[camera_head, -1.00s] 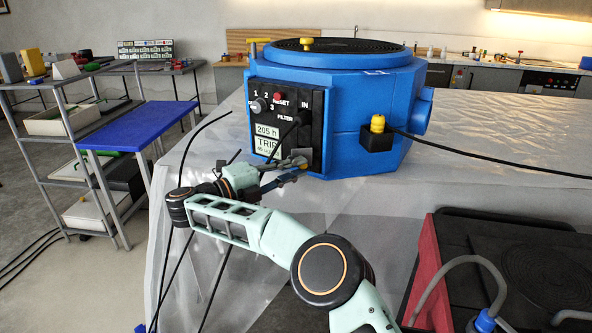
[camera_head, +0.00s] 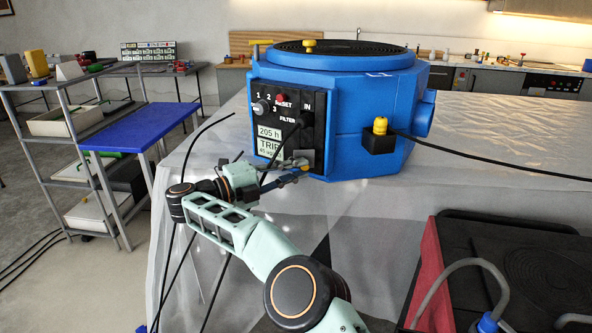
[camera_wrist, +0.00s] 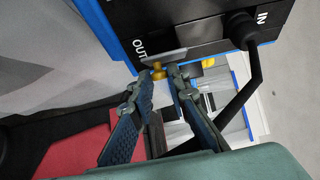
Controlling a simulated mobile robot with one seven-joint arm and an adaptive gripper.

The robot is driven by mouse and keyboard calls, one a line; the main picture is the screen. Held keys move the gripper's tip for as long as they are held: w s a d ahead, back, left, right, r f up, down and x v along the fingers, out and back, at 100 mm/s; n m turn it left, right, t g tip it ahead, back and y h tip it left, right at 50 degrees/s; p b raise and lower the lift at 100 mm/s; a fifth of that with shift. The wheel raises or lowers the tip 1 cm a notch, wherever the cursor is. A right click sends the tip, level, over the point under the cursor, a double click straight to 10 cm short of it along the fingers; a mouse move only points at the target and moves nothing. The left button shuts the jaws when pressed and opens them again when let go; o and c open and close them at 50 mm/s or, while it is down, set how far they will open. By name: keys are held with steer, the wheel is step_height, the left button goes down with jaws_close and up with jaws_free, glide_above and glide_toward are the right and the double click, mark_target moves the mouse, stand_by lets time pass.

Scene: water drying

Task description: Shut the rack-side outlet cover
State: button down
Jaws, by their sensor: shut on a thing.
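The blue drying machine (camera_head: 350,115) stands on the sheet-covered table. Its black panel (camera_head: 317,105) faces the rack and carries a dial, a red RESET button, IN and FILTER labels and a TRIP display. The grey outlet cover (camera_wrist: 166,58) is at the panel's lower edge beside the OUT label, seen nearly edge-on in the wrist view. My gripper (camera_wrist: 160,75) is at its outer edge, shut on the cover by a small yellow-brass piece between the fingertips. In the head view my gripper (camera_head: 300,170) is at the panel's lower right corner. The cover's exact angle is unclear.
A black cable (camera_wrist: 248,70) is plugged in at IN and hangs close beside my fingers. A grey rack (camera_head: 85,135) with a blue shelf stands at left.

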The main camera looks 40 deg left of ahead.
steer(key=c, duration=1.9)
jaws_free()
steer(key=shift+w+r, duration=0.1)
steer(key=shift+w, duration=0.1)
steer(key=shift+v, duration=3.8)
steer(key=shift+o, duration=0.3)
